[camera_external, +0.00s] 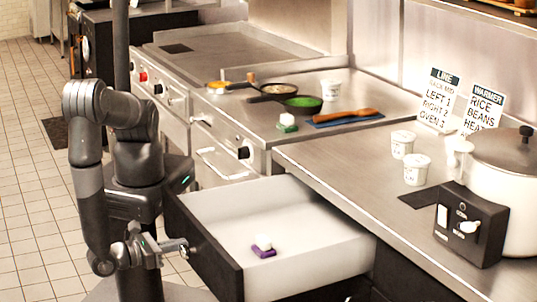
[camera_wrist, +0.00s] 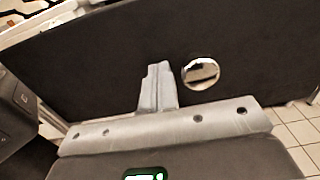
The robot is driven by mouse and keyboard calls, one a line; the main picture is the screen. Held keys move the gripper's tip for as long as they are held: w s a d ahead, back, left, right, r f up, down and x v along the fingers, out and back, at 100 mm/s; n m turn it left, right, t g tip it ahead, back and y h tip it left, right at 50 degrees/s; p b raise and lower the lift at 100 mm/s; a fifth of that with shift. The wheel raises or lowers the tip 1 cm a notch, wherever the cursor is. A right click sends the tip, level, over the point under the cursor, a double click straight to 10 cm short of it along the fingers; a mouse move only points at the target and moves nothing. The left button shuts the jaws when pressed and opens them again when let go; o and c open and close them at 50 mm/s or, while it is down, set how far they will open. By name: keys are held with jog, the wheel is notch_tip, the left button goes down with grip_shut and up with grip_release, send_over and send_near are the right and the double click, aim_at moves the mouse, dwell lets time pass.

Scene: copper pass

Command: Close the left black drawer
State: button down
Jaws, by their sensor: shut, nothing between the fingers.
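The black drawer (camera_external: 215,255) stands pulled well out from under the steel counter. Its black front faces my arm and its inside is white. A small white and purple item (camera_external: 263,247) lies on the drawer floor. My gripper (camera_external: 183,245) is shut and empty, low in front of the black face. In the wrist view the black front (camera_wrist: 110,60) fills most of the picture. My shut fingers (camera_wrist: 157,80) point at it, just left of a round shiny knob (camera_wrist: 201,73). I cannot tell whether the fingertips touch the front.
The steel counter (camera_external: 340,165) carries white tubs (camera_external: 403,143), a large pot (camera_external: 500,185) and a black control box (camera_external: 468,224). The stove behind holds pans, one with green food (camera_external: 300,103). The tiled floor (camera_external: 40,200) is open at the left.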

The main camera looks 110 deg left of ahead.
jog(key=shift+w+a, duration=0.2)
dwell(0.3)
send_over(307, 233)
jog(key=v, duration=0.2)
jog(key=shift+x, duration=0.95)
jog(key=v, duration=1.5)
jog(key=shift+a, duration=0.1)
